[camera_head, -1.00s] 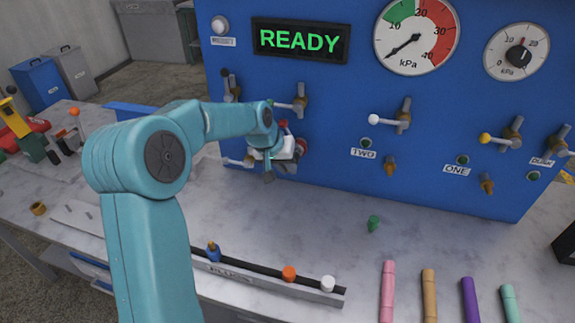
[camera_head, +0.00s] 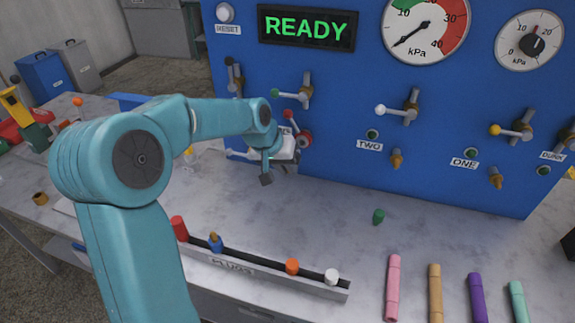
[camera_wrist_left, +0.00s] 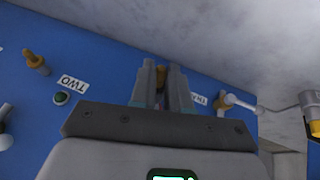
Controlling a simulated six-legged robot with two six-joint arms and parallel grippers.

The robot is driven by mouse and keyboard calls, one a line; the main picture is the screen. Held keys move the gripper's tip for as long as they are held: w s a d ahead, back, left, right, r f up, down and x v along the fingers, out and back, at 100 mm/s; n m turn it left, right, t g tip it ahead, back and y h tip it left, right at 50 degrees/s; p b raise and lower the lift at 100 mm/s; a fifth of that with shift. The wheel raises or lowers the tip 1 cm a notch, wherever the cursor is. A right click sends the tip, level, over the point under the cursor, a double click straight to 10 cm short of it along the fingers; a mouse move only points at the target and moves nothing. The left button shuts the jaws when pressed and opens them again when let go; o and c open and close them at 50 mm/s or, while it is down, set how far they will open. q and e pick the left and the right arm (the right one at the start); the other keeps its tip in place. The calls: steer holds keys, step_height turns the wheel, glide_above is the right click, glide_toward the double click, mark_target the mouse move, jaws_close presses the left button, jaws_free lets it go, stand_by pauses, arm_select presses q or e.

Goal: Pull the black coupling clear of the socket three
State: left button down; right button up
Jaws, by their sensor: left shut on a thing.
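My left gripper (camera_head: 268,176) is in front of the lower left of the blue panel in the head view. In the left wrist view its two grey fingers (camera_wrist_left: 167,88) are close together, with a narrow brass-coloured and dark piece (camera_wrist_left: 160,76) between them. The black coupling is mostly hidden by the fingers, so its shape does not show. Socket three is hidden behind my gripper in the head view. A partly covered label (camera_wrist_left: 198,98) shows beside the fingers in the wrist view. My right gripper is out of view.
The blue panel (camera_head: 330,150) carries levers, gauges and brass sockets at TWO (camera_head: 396,158) and ONE (camera_head: 495,177). A tray (camera_head: 240,264) of coloured plugs, a green plug (camera_head: 378,216) and several coloured tubes (camera_head: 393,288) are on the bench. The bench between panel and tray is mostly clear.

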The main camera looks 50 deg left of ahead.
arm_select(q)
steer(key=shift+s+d+r+p, duration=0.25)
steer(key=shift+s+d+r, duration=0.1)
steer(key=shift+s+r, duration=0.35)
steer(key=shift+s+d+r+p, duration=0.2)
steer(key=shift+s+d+r, duration=0.15)
steer(key=shift+s+r, duration=0.35)
steer(key=shift+w+r, duration=0.1)
